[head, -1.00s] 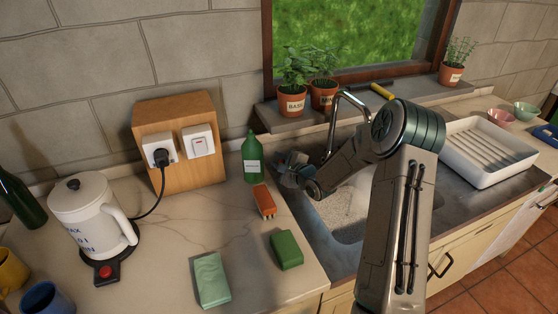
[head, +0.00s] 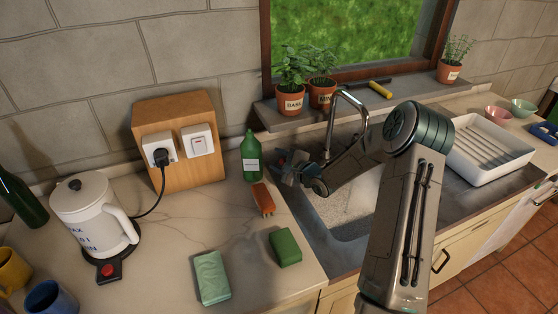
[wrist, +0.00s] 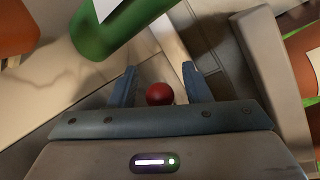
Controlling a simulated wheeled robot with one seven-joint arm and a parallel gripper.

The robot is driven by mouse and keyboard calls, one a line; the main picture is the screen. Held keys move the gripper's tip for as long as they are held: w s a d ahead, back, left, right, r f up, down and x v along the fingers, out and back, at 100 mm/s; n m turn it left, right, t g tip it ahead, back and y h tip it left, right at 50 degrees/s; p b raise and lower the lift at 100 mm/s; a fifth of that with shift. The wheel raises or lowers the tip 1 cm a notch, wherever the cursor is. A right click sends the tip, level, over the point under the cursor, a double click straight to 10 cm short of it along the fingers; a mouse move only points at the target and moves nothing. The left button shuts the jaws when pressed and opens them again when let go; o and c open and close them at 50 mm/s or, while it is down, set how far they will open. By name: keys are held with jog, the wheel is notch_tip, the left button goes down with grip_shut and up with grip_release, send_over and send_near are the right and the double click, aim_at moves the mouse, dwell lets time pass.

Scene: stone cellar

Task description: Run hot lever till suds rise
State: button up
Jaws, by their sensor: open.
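The curved metal tap (head: 338,112) stands behind the sink (head: 345,232), whose basin shows a pale, speckled surface, partly hidden by my arm. I cannot tell whether that is suds or water. In the head view my gripper (head: 290,167) is beside the tap's left side, close to the green bottle (head: 251,160). In the wrist view my gripper (wrist: 160,78) is open, and a round red knob (wrist: 160,94), which looks like the hot lever's end, lies between its two fingers. The lever is hidden in the head view, and I cannot tell whether the fingers touch the knob.
An orange brush-like block (head: 263,197), a green sponge (head: 285,246) and a pale green bar (head: 212,277) lie on the counter left of the sink. A white kettle (head: 90,215) stands further left. Potted herbs (head: 291,100) line the sill; a white drying tray (head: 488,155) is on the right.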

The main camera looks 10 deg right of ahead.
jog(key=b+v, duration=0.1)
jog(key=v, duration=1.2)
jog(key=shift+s+d+r, duration=0.15)
jog(key=shift+s+d, duration=0.05)
jog(key=shift+s, duration=0.15)
jog(key=s+r+n+g+h, duration=0.6)
jog(key=s+r+n+h, duration=0.35)
jog(key=s+n, duration=0.2)
jog(key=s+a+r+n+g, duration=0.1)
jog(key=s+a+n+g, duration=0.1)
jog(key=s, duration=0.7)
jog(key=s+a+r+n+g+y, duration=0.1)
jog(key=s+a+n, duration=0.3)
jog(key=s, duration=0.4)
jog(key=shift+s+a+r+n+g, duration=0.4)
jog(key=shift+r+n+g, duration=0.05)
jog(key=shift+r+g, duration=0.05)
jog(key=shift+y, duration=0.25)
